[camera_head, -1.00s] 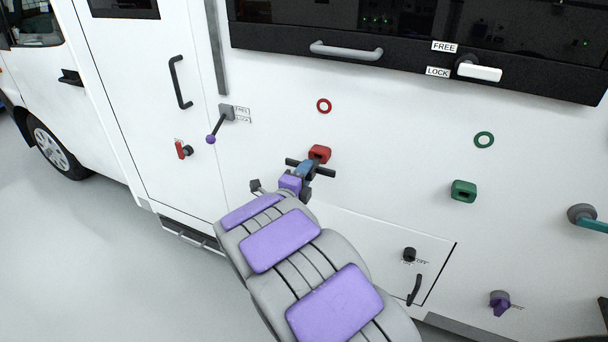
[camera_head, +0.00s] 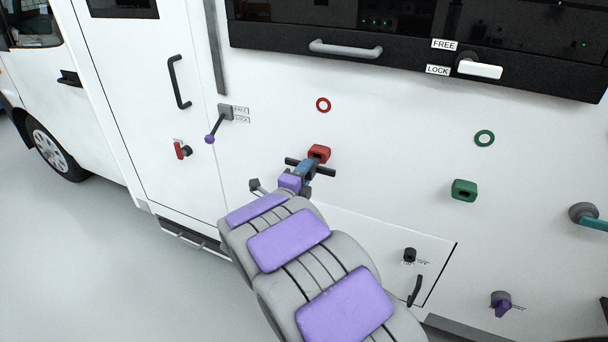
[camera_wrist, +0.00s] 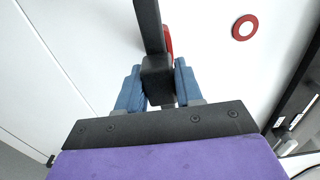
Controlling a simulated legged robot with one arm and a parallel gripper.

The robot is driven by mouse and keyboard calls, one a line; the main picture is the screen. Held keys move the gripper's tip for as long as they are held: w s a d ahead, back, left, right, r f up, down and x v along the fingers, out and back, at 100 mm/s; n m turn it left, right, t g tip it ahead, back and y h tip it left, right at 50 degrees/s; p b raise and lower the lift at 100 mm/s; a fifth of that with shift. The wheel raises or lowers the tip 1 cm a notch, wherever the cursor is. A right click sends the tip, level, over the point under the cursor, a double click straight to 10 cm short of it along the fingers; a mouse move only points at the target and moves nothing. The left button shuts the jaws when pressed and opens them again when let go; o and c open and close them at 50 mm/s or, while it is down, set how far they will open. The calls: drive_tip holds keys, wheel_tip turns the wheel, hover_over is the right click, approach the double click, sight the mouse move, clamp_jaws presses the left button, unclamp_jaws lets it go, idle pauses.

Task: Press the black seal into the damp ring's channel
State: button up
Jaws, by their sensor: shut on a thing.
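My gripper (camera_head: 307,169) has blue fingers, also in the wrist view (camera_wrist: 158,84). It is shut on a black bar-shaped piece (camera_wrist: 157,74) with a block between the fingers. In the head view the black bar (camera_head: 326,171) sticks out on both sides of them. Just beyond it is a red block (camera_head: 319,152) on the white wall, partly hidden in the wrist view (camera_wrist: 168,42); I cannot tell if they touch. I cannot make out a separate black seal or dampness on either ring.
A green block (camera_head: 464,190) with a dark opening is on the wall at right. A purple-tipped lever (camera_head: 210,138) and a red handle (camera_head: 181,150) are at left. A white latch handle (camera_head: 480,70) is at upper right. A black knob (camera_head: 409,255) is low on a hatch.

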drive_tip(key=shift+x, duration=1.5)
drive_tip(key=shift+w+d, duration=0.1)
drive_tip(key=shift+w, duration=0.2)
drive_tip(key=shift+w+d, duration=0.15)
drive_tip(key=shift+w, duration=0.2)
drive_tip(key=o, duration=1.1)
